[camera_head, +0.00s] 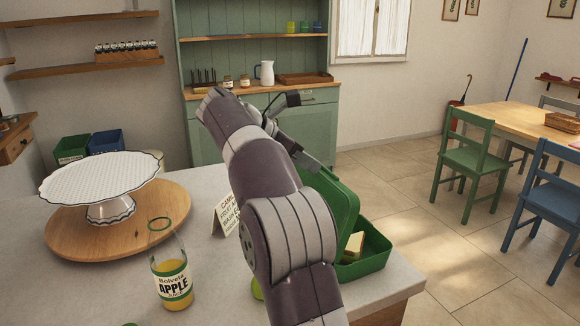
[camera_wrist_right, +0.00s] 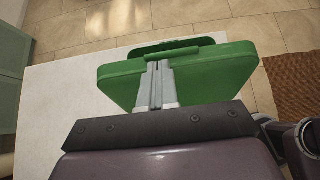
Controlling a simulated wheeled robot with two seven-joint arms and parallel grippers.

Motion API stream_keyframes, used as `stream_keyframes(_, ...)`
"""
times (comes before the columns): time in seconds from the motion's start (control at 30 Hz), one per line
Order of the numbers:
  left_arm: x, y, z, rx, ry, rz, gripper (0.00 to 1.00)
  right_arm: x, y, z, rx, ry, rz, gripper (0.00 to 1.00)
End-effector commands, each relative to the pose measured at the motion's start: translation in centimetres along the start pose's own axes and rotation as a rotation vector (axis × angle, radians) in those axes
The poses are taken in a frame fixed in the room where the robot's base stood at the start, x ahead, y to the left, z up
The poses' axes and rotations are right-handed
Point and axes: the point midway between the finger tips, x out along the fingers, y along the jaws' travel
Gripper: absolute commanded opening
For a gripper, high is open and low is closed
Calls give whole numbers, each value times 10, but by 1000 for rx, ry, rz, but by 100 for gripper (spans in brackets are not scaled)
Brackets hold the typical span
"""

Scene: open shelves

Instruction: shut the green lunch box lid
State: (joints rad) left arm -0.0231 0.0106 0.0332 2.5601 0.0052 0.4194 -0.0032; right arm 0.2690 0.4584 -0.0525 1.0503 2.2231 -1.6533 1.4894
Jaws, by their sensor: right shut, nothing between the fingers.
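The green lunch box (camera_head: 372,262) stands at the right edge of the white counter, partly hidden by my right arm. Its lid (camera_head: 340,205) is open, tilted up over the box. A pale yellow piece of food (camera_head: 354,243) lies inside. In the right wrist view the lid (camera_wrist_right: 215,75) fills the middle, with a raised handle-like strip at its far edge. My right gripper (camera_wrist_right: 159,66) is shut and empty, its fingertips against or just over the lid; contact is unclear. In the head view the gripper (camera_head: 308,163) is at the lid's upper edge. My left gripper is not in view.
A white cake stand (camera_head: 103,185) on a round wooden board (camera_head: 120,222), an apple juice bottle (camera_head: 173,280) and a small text card (camera_head: 226,215) stand left of my arm.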

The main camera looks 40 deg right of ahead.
Motion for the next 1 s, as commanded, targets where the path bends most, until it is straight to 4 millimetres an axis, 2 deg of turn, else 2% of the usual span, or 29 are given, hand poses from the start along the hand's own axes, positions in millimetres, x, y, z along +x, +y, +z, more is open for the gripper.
stream_keyframes(0.3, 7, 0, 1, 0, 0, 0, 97, 46, 0, 26, 2, 0, -3, 0)
stream_keyframes(0.63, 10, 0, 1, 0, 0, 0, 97, 97, -1, 39, 0, 1, -3, 0)
stream_keyframes(0.8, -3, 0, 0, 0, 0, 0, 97, 122, -1, 43, 1, 16, -3, 0)
stream_keyframes(1.0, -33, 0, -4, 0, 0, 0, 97, 149, -1, 42, 3, 201, -3, 0)
